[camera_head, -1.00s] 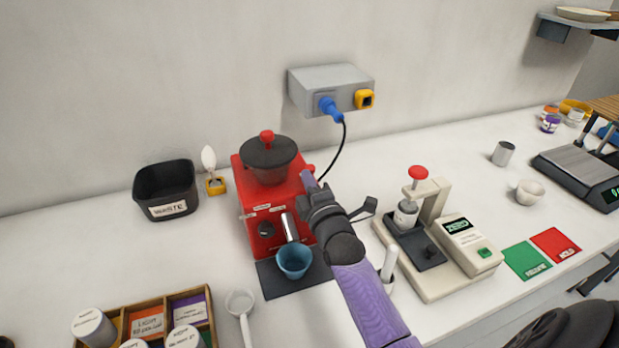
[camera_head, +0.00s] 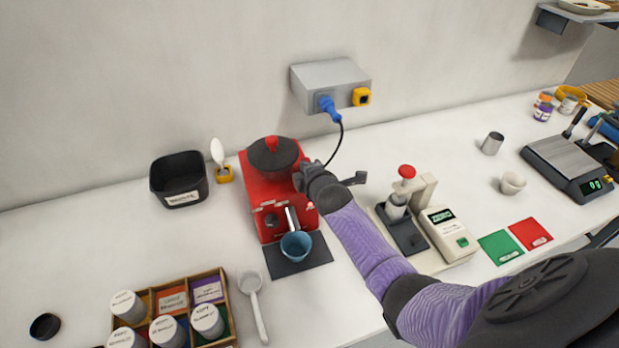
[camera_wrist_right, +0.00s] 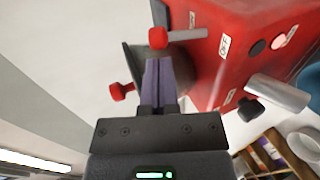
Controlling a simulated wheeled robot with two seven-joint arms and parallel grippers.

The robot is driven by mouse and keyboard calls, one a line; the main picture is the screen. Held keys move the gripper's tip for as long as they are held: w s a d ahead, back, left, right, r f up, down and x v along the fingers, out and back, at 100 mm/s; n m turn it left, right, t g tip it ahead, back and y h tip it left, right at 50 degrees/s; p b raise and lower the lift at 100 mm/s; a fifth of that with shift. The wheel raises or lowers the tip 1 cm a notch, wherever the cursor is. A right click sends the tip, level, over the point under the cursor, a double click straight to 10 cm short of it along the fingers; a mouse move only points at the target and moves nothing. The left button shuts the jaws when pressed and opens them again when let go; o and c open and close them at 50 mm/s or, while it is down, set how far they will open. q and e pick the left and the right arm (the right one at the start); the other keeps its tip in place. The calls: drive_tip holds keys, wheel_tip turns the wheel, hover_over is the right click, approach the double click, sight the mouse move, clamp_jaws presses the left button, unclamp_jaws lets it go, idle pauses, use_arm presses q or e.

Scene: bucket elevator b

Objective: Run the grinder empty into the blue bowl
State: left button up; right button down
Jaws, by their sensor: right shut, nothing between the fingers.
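The red grinder (camera_head: 262,192) stands against the back of the bench with a dark hopper and red-knobbed lid (camera_head: 272,155) on top. The blue bowl (camera_head: 296,246) sits on a dark mat under its metal spout (camera_head: 291,218); the bowl's contents are too small to tell. My right gripper (camera_head: 302,180) is at the grinder's upper right side. In the right wrist view, my gripper's fingers (camera_wrist_right: 158,80) are shut and empty, with tips close to a red knob (camera_wrist_right: 158,38) on a grey lever; contact is unclear. An OFF label (camera_wrist_right: 225,45) shows nearby. My left gripper is out of view.
A blue plug (camera_head: 328,106) sits in the wall box, its cable running down behind the grinder. A black waste bin (camera_head: 180,182) and small brush stand left. A press (camera_head: 405,225) stands right. A jar rack (camera_head: 178,310) and white scoop (camera_head: 252,290) lie in front.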

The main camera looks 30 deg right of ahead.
drive_tip(key=shift+r+p, duration=0.85)
drive_tip(key=shift+p, duration=0.05)
drive_tip(key=shift+f, duration=0.15)
